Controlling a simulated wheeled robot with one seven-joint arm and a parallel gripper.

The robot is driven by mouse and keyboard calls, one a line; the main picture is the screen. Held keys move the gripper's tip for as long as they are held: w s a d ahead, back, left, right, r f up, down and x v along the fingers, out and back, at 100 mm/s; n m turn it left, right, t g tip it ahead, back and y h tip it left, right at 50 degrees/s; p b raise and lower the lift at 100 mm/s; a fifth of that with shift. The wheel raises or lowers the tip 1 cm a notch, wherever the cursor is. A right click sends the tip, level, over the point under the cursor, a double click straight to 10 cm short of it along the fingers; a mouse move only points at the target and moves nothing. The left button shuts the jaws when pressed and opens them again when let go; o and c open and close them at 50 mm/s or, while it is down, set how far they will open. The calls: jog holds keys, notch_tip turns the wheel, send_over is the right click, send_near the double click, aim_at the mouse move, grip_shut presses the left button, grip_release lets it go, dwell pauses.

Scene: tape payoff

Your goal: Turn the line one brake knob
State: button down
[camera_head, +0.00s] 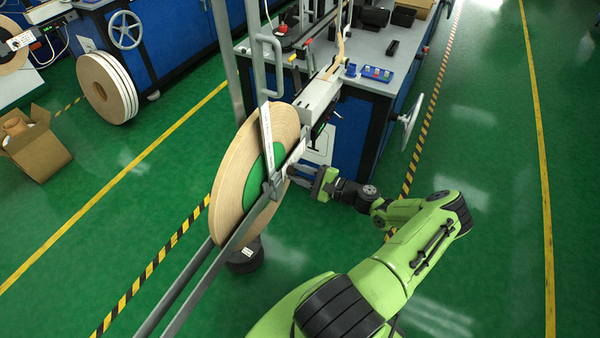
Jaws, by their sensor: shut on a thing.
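A large tan tape reel (238,172) with a green core (254,181) stands upright on the payoff frame, left of the picture's middle. The line one brake knob (291,171) is a small dark part at the reel's hub side, mostly hidden by my fingers. My gripper (296,174) reaches it from the right and is shut on it. The knob's turn angle is too small to tell.
Grey frame rails (212,255) run from the reel to the lower left. A blue machine table (345,125) with a handwheel (411,123) stands just behind my gripper. Green floor (500,240) is clear to the right. An open carton (38,150) sits far left.

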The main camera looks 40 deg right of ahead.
jog(key=m, duration=0.6)
jog(key=shift+p, duration=0.3)
jog(key=m, duration=0.5)
jog(key=shift+d+m, duration=0.1)
jog(key=shift+m, duration=0.3)
jog(key=c, duration=0.8)
grip_release()
jog(key=shift+c, duration=0.2)
jog(key=v, duration=1.5)
jog(key=shift+s+d+f+p, duration=0.15)
jog(key=shift+s+d+p, duration=0.1)
jog(key=shift+s+p, duration=0.1)
